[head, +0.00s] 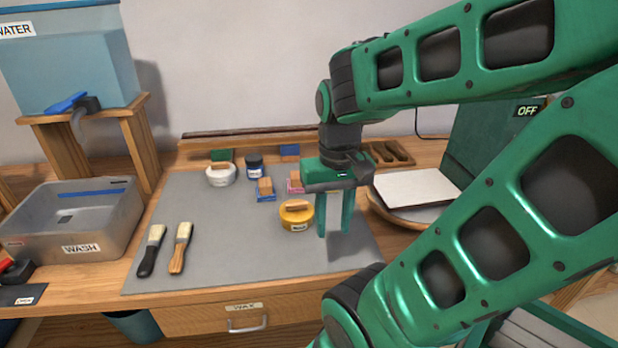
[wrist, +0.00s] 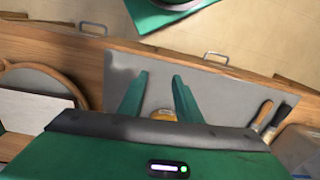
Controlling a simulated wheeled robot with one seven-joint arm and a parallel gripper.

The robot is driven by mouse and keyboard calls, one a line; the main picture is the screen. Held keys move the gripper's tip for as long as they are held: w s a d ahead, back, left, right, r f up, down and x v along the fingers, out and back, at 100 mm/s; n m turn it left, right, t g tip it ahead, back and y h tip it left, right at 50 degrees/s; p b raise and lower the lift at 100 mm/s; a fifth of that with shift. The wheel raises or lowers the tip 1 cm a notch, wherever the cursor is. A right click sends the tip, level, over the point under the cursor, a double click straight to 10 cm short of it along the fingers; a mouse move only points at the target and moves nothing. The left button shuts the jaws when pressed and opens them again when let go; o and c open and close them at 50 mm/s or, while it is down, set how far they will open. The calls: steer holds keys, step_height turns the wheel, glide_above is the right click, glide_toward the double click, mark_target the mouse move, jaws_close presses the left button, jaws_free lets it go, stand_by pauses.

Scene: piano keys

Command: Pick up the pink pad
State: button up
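The pink pad (head: 293,187) has a wooden block handle on top and lies on the grey mat (head: 228,240), behind the yellow tin (head: 297,219) in the head view. My gripper (head: 334,230) points down over the mat, to the right of the pad and the tin. Its fingers are apart with nothing between them. My gripper hides part of the area just right of the pad. In the wrist view the open fingers (wrist: 159,77) also show, with part of the yellow tin between their bases. The pink pad cannot be seen in the wrist view.
A blue pad (head: 265,190), a white tin (head: 221,176) and a dark blue jar (head: 254,167) stand left of the pink pad. Two brushes (head: 166,250) lie at the mat's left. A wash basin (head: 75,215) stands farther left. The mat's front is clear.

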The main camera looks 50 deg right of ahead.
steer(key=shift+w+a, duration=0.15)
steer(key=shift+w, duration=0.1)
steer(key=shift+o, duration=0.9)
steer(key=o, duration=0.7)
steer(key=shift+s+d+r+m, duration=0.1)
steer(key=shift+d+r+m, duration=0.25)
steer(key=shift+r, duration=0.3)
steer(key=shift+c, duration=0.2)
steer(key=m, duration=1.9)
glide_above(296, 174)
step_height(296, 174, down, 2)
steer(key=shift+s+a+f, duration=0.1)
step_height(296, 174, down, 5)
steer(key=shift+r, duration=0.1)
steer(key=shift+w+f, duration=0.2)
steer(key=shift+f, duration=2.45)
